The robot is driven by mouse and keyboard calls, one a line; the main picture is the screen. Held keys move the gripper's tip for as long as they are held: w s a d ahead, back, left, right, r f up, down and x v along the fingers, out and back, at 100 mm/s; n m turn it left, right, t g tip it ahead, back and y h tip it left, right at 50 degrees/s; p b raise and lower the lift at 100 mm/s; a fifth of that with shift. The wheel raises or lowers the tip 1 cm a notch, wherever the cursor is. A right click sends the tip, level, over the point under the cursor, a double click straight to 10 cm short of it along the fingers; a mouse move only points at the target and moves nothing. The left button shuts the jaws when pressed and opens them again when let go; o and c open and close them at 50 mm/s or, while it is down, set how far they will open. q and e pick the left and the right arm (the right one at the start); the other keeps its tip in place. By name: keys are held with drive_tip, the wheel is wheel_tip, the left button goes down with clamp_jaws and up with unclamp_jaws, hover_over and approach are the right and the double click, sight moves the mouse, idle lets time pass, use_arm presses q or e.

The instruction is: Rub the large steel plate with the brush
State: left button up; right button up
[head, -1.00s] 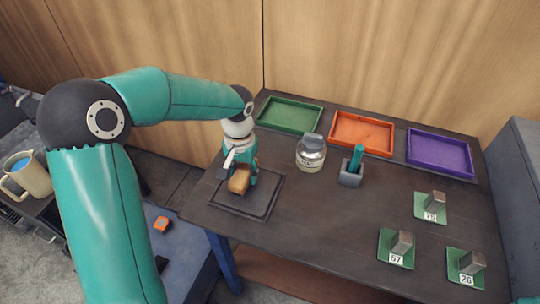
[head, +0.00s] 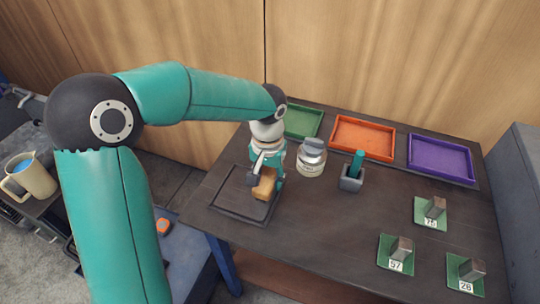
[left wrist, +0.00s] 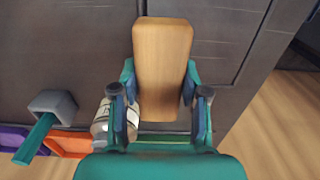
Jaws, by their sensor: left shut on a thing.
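My left gripper (head: 266,178) is shut on the brush (head: 264,187), gripping its tan wooden block between the two fingers. The block also fills the middle of the left wrist view (left wrist: 162,60); its underside is hidden. The large plate (head: 229,203), a dark, flat square with a raised-looking border, lies at the left end of the table. The brush is over the right part of this plate, low down; I cannot tell whether it touches the surface. My right gripper is in neither view.
A glass jar (head: 311,158) stands close right of my left gripper. A grey holder (head: 351,182) with a teal stick is beyond it. Green (head: 302,121), orange (head: 363,138) and purple (head: 441,158) trays line the back. Numbered green pads with metal blocks sit at right.

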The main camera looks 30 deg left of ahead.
use_arm(q)
drive_tip(key=shift+w+r+p, duration=0.1)
drive_tip(key=shift+r+p, duration=1.65)
drive_tip(key=shift+r, duration=0.8)
drive_tip(key=shift+a+f, duration=0.1)
